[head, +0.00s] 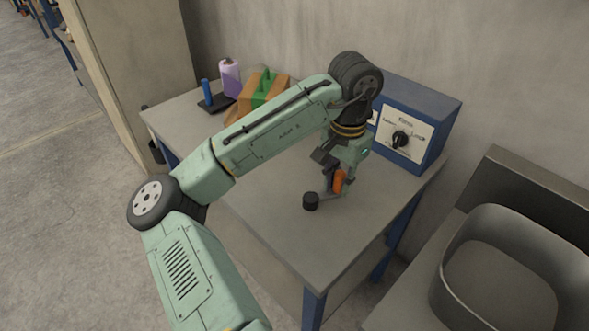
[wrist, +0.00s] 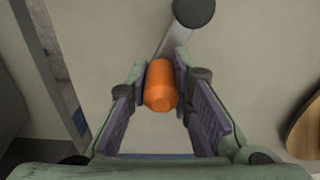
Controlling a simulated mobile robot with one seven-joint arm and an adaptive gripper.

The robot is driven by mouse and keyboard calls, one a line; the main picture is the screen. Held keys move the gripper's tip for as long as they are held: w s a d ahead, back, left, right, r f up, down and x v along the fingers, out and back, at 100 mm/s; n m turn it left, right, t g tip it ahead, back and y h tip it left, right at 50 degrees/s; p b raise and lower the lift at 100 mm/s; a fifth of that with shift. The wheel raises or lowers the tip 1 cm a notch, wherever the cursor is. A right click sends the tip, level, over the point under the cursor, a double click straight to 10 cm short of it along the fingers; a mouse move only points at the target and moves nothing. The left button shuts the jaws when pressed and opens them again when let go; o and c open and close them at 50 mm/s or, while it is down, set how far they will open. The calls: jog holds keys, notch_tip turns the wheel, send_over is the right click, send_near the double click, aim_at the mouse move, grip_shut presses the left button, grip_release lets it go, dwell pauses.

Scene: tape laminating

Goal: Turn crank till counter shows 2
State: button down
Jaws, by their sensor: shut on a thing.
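The crank has an orange handle (head: 339,183), a grey arm and a dark round hub (head: 311,201) on the tabletop. In the wrist view the orange handle (wrist: 160,88) stands between the purple finger pads, and the grey crank arm (wrist: 177,40) runs up to the dark hub (wrist: 193,11). My gripper (head: 337,177) is shut on the handle; it also shows in the wrist view (wrist: 161,80). A blue box (head: 433,118) with a white panel and black dial (head: 400,139) stands behind. My arm partly covers its left side. I cannot read any counter number.
The crank is on a grey table (head: 262,218) with blue legs. A pale purple roll (head: 230,78), a blue post (head: 206,91) and a brown and green block (head: 262,90) stand at its back left. A grey bin (head: 505,275) is at the right. The table front is clear.

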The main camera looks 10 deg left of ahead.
jog(key=shift+s+a, duration=0.1)
jog(key=shift+w+a+r+p, duration=0.1)
jog(key=shift+w+a+p, duration=0.2)
jog(key=shift+w+p, duration=0.05)
jog(key=shift+w+a+p, duration=0.4)
jog(key=shift+w+a, duration=0.35)
jog(key=shift+w, duration=0.1)
